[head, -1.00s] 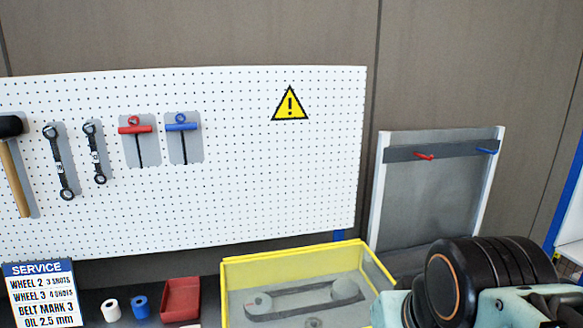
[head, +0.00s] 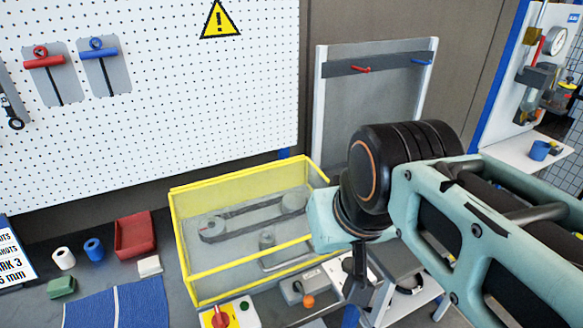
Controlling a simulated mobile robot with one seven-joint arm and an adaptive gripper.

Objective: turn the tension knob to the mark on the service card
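The service card (head: 12,260) is cut off at the left edge of the head view; its visible part ends with "RK 3" and "5 mm". A yellow-framed box (head: 187,245) with clear walls holds a dark belt (head: 250,219) around two grey pulleys. A small grey knob-like part (head: 267,240) stands in front of the belt; I cannot tell whether it is the tension knob, and no marks are readable. My gripper (head: 358,292) hangs to the right of the box, apart from it. Its fingers are small and dark, so their opening is unclear.
White and blue rolls, a red tray (head: 134,236) and a blue cloth (head: 118,305) lie left. A gauge panel (head: 540,70) stands far right.

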